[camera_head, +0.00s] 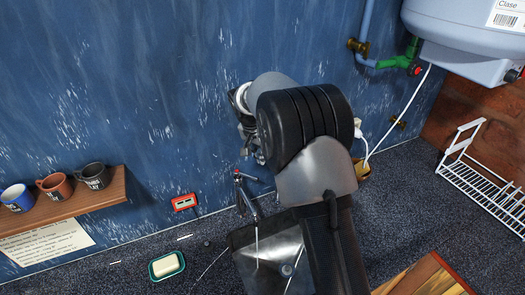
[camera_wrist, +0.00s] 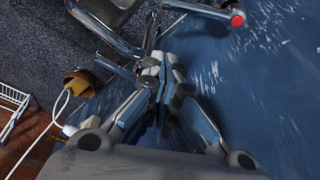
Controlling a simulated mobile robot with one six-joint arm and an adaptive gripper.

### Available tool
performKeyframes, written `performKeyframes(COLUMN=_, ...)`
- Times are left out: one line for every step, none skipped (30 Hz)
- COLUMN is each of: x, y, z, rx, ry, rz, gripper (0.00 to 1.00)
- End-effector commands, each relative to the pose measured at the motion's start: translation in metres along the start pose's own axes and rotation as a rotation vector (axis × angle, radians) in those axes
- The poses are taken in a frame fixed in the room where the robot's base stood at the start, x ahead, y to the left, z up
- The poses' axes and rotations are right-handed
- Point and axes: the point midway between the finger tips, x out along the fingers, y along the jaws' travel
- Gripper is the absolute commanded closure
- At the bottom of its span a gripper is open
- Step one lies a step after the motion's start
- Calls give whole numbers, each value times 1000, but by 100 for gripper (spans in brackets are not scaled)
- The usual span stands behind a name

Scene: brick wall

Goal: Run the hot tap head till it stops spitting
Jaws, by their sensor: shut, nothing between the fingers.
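The chrome tap (camera_head: 247,195) stands at the back of the sink (camera_head: 268,243), against the blue wall. A thin pale line like a water stream drops from its spout into the basin. In the wrist view the tap (camera_wrist: 108,36) fills the top, and a chrome handle ends in a red cap (camera_wrist: 237,20) at the upper right. My gripper (camera_wrist: 162,66) is shut and empty, its fingertips close by the chrome parts; I cannot tell whether they touch. In the head view my arm hides most of the gripper and part of the sink.
A shelf (camera_head: 70,203) with several mugs is on the left wall. A soap dish (camera_head: 167,266) and a red device (camera_head: 185,203) are left of the sink. A white wire rack (camera_head: 490,180), white cable and water heater (camera_head: 470,35) are at right. A wooden board (camera_head: 425,278) lies at lower right.

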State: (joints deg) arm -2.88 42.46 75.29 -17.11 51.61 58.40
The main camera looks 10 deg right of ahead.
Motion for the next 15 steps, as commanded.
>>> performKeyframes(x=14, y=1, z=1, rx=0, ry=-3, rz=4, gripper=100)
performKeyframes(x=21, y=1, z=1, rx=-1, ry=-2, rz=3, gripper=100)
performKeyframes(x=30, y=1, z=1, rx=-1, ry=-2, rz=3, gripper=100)
performKeyframes(x=36, y=1, z=1, rx=-1, ry=-3, rz=4, gripper=100)
performKeyframes(x=42, y=1, z=1, rx=-1, ry=-2, rz=3, gripper=100)
performKeyframes(x=50, y=1, z=0, rx=-1, ry=-1, rz=3, gripper=100)
performKeyframes(x=56, y=1, z=0, rx=-1, ry=-1, rz=3, gripper=100)
performKeyframes(x=56, y=0, z=2, rx=-2, ry=0, rz=0, gripper=100)
performKeyframes(x=48, y=-1, z=10, rx=-3, ry=2, rz=-3, gripper=100)
performKeyframes(x=45, y=-1, z=14, rx=-4, ry=1, rz=-2, gripper=100)
performKeyframes(x=43, y=-1, z=18, rx=-4, ry=2, rz=-3, gripper=100)
performKeyframes(x=41, y=0, z=22, rx=-3, ry=0, rz=-1, gripper=100)
performKeyframes(x=39, y=0, z=25, rx=-2, ry=1, rz=-1, gripper=100)
performKeyframes(x=38, y=0, z=27, rx=-2, ry=1, rz=-1, gripper=100)
performKeyframes(x=37, y=0, z=30, rx=-3, ry=0, rz=-1, gripper=100)
